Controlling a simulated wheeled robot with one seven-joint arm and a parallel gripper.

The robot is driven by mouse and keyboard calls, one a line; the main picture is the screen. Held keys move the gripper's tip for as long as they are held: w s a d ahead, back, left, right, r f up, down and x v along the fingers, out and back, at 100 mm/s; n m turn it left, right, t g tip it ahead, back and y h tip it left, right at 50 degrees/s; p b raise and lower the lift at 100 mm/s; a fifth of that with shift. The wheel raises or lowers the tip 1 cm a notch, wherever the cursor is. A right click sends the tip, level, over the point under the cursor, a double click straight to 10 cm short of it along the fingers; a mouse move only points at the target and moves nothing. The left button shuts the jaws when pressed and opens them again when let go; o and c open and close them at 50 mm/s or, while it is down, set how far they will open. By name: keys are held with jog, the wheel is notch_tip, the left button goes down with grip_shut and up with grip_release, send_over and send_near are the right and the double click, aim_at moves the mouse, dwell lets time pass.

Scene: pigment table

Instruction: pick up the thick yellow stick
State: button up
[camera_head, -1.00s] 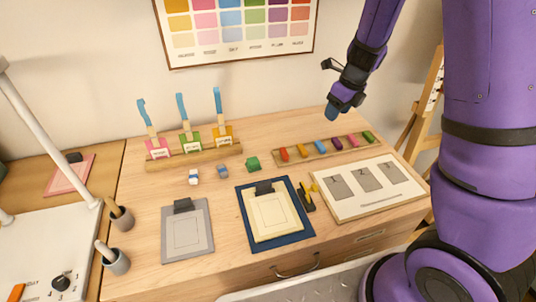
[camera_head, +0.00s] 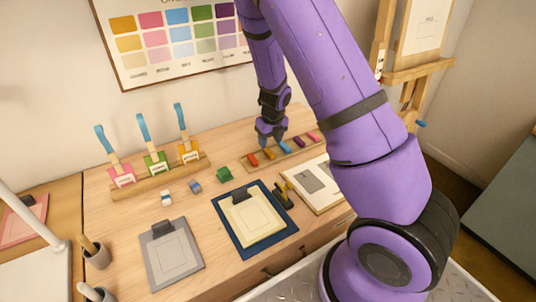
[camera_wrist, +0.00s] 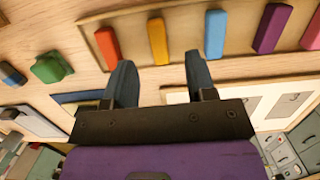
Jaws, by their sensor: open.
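The thick yellow stick (camera_wrist: 158,40) lies in a shallow wooden tray (camera_wrist: 133,53), between a red stick (camera_wrist: 107,47) and a blue stick (camera_wrist: 214,33). In the head view the yellow stick (camera_head: 269,153) shows just below the fingertips. My gripper (camera_head: 270,140) is above the left part of the tray, fingers pointing down. In the wrist view my gripper (camera_wrist: 160,72) is open and empty, and the yellow stick appears beyond the gap between its two fingers. I cannot tell the exact height above the stick.
Purple (camera_wrist: 271,28) and pink (camera_wrist: 312,35) sticks lie further right in the tray. A green block (camera_head: 224,174) sits left of the tray. A card with grey squares (camera_head: 310,181) and a blue-bordered pad (camera_head: 254,243) lie nearer.

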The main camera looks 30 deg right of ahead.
aim_at(269, 151)
notch_tip(269, 151, down, 5)
jog(key=shift+w+a, duration=0.1)
jog(key=shift+w, duration=0.05)
jog(key=shift+c, duration=0.2)
grip_shut()
